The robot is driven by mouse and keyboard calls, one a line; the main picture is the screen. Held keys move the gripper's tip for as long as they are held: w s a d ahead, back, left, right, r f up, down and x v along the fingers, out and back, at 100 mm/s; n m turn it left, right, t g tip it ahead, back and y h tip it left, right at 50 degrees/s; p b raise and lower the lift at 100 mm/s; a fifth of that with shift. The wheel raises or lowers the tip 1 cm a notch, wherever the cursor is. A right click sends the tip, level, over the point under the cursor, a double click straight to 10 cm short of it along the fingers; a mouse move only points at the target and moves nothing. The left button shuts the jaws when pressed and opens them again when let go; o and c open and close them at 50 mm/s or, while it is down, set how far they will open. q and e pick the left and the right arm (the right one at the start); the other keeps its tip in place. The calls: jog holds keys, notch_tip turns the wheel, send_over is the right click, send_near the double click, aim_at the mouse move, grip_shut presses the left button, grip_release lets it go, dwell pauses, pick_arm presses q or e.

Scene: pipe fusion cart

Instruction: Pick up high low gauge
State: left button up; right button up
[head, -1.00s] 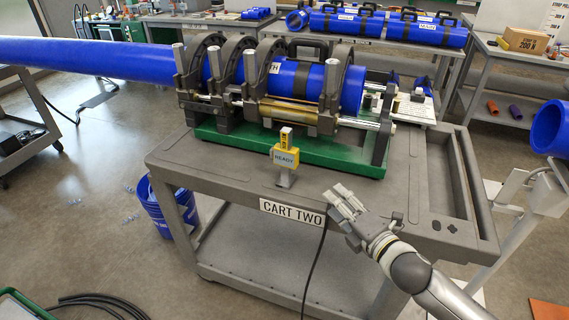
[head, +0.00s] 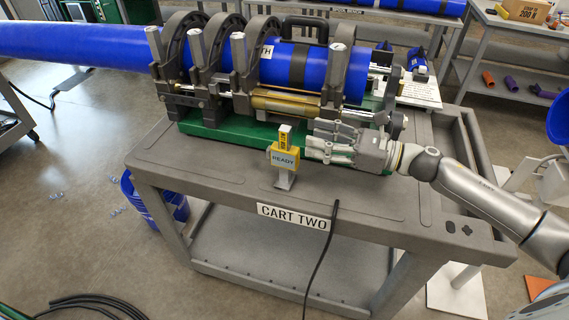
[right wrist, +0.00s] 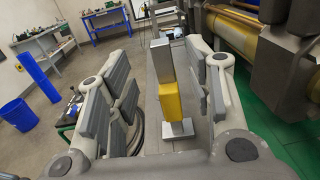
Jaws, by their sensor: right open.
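In the right wrist view the gauge (right wrist: 172,98) stands upright between the finger pads, closer to the right-hand finger. My right gripper (head: 308,144) is open and just right of the gauge, fingers pointing left towards it. The right gripper also shows large in the right wrist view (right wrist: 162,95). My left gripper is not in view.
The fusion machine's green base (head: 225,135) and clamps (head: 197,60) stand just behind the gauge, holding a long blue pipe (head: 80,42). A "CART TWO" sign (head: 293,216) marks the front edge.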

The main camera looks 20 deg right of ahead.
aim_at(291, 130)
jog(key=shift+p+x, duration=0.35)
jog(key=shift+x, duration=0.9)
jog(key=shift+w+a, duration=0.15)
jog(key=shift+w, duration=0.15)
jog(key=shift+w+a+r+p, duration=0.1)
jog(key=shift+w+a+p, duration=0.05)
jog(key=shift+a+p, duration=0.15)
jog(key=p+x, duration=0.2)
jog(key=x, duration=0.2)
jog(key=shift+w+a+r, duration=0.1)
jog(key=shift+a, duration=0.05)
jog(key=shift+w+a, duration=0.1)
jog(key=shift+a, duration=0.1)
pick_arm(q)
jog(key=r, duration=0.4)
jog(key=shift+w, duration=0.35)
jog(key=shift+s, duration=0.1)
pick_arm(e)
jog(key=shift+c, duration=0.5)
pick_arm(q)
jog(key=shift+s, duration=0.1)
pick_arm(e)
grip_shut()
